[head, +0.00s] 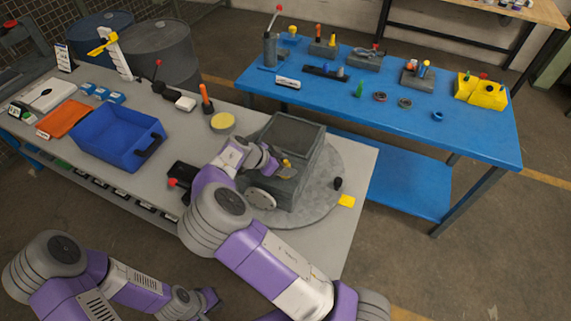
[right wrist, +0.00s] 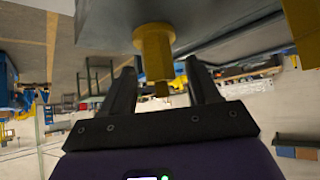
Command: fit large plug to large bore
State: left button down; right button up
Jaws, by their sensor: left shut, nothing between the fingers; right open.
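A yellow stepped plug (right wrist: 153,42) sticks out of a grey face of the housing (right wrist: 110,18) in the right wrist view; how deep it sits is hidden. In the head view the yellow plug (head: 286,163) shows small at the grey housing (head: 290,135), beside my right gripper (head: 272,166). My right gripper (right wrist: 160,82) is open, its two dark fingers either side of the plug's narrow end, with gaps visible. The bore itself is hidden. My left gripper (head: 210,299) is shut and empty, low in the head view, away from the housing.
The housing stands on a round grey plate (head: 325,190) at the bench's right end. A yellow tag (head: 347,201) and a small black knob (head: 337,183) are near the plate's edge. A blue bin (head: 115,137) stands left. A blue table (head: 420,125) with parts stands behind.

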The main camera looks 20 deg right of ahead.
jog(key=v, duration=0.7)
jog(key=shift+r, duration=0.15)
